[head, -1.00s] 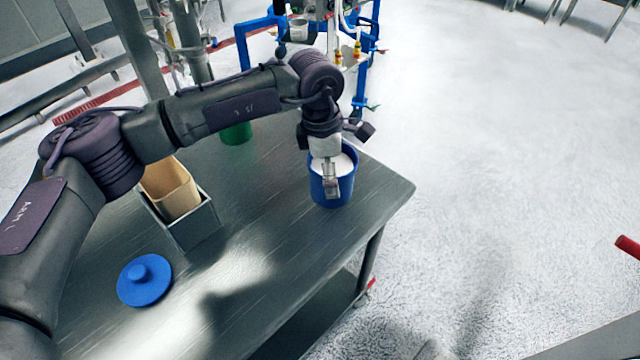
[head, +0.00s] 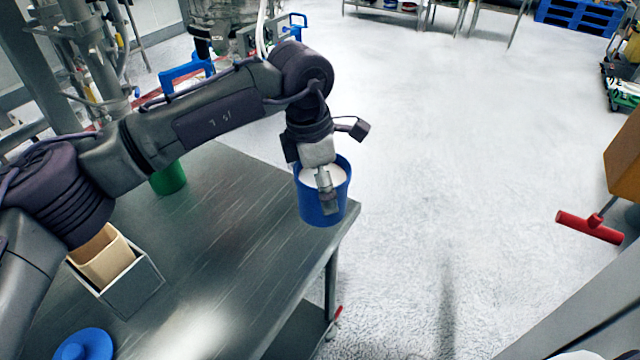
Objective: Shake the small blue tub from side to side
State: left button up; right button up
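The small blue tub (head: 309,202) holds white powder (head: 309,173) and appears upright at the table's right corner. It seems to be held a little above the tabletop, though the gap beneath it is hard to make out. My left gripper (head: 327,194) reaches down over it and is shut on its near wall, with a finger showing outside. The other finger is mostly hidden. My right gripper is not in view.
The metal table (head: 235,245) carries a grey bin with a tan scoop-like container (head: 103,258), a green container (head: 168,178) and a blue lid (head: 85,345). A red-handled thing (head: 590,227) is at right. Open floor lies right of the table.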

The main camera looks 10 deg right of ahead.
pick_arm(q)
jog(key=shift+r, duration=0.15)
notch_tip(320, 180, up, 5)
jog(key=shift+f+p, duration=0.1)
jog(key=shift+p, duration=1.05)
